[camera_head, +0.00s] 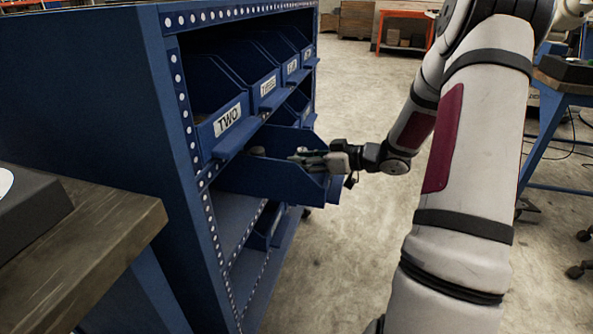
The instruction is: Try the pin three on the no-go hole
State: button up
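My gripper (304,157) is at a blue bin (262,183) that sticks out of the rack below the bin labelled TWO (226,119). Its fingers point left, at the height of the bin's rim and over or inside it. They are too small and dark to tell open from shut, or whether they hold anything. A bin labelled THREE (268,85) stands in the upper row, beyond TWO. I cannot make out a pin or a no-go hole.
The blue rack (130,110) with perforated posts fills the left. More bins stand in its rows. A wooden table (80,250) with a dark box (30,213) is at lower left. A blue-legged bench (565,90) stands at right. The concrete floor (350,250) between is clear.

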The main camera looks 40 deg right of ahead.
grip_shut()
jog(key=shift+r, duration=0.15)
